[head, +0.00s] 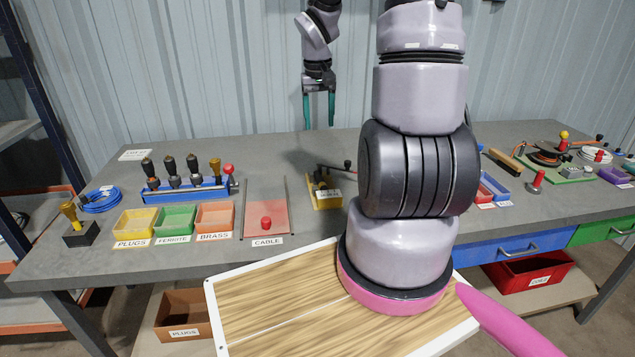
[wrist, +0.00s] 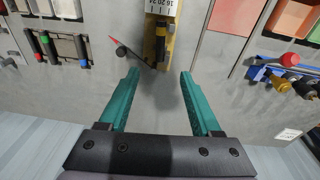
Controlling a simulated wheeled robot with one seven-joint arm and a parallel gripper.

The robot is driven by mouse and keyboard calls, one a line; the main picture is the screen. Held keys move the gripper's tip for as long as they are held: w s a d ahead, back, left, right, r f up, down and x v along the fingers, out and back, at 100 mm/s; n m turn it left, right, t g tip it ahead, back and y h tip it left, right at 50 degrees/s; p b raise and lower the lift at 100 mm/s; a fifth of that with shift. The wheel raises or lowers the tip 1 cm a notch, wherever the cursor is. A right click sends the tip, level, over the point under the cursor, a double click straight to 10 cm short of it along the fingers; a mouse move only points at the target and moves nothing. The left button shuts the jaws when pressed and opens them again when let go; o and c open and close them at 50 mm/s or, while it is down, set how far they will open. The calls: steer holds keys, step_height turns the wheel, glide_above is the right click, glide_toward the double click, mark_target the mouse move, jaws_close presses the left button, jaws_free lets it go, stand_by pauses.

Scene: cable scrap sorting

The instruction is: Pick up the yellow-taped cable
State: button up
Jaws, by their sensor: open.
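My gripper (head: 319,124) is open and empty, above the back of the grey bench. In the wrist view its two green fingers are apart (wrist: 159,76), with bare grey surface between them. A blue coiled cable (head: 100,201) lies at the bench's left end. A white coil (head: 596,155) and a dark and orange coil (head: 545,154) lie at the right, too small to tell any tape. My arm hides the middle of the bench in the head view.
A yellow-based tool with a lever (head: 325,202) stands below my gripper; it also shows in the wrist view (wrist: 148,50). Left of it are a red CABLE tray (head: 278,222), a blue rack (head: 160,195) of handled tools, and PLUGS (head: 120,232), FERRITE and BRASS bins.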

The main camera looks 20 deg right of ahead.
steer(key=g, duration=0.1)
glide_above(320, 178)
steer(key=shift+n+y, duration=0.3)
steer(key=shift+y, duration=0.1)
step_height(320, 178, down, 14)
steer(key=shift+s+a+f, duration=0.1)
steer(key=shift+a+f, duration=0.05)
steer(key=shift+f, duration=2.85)
steer(key=shift+c, duration=0.3)
jaws_close()
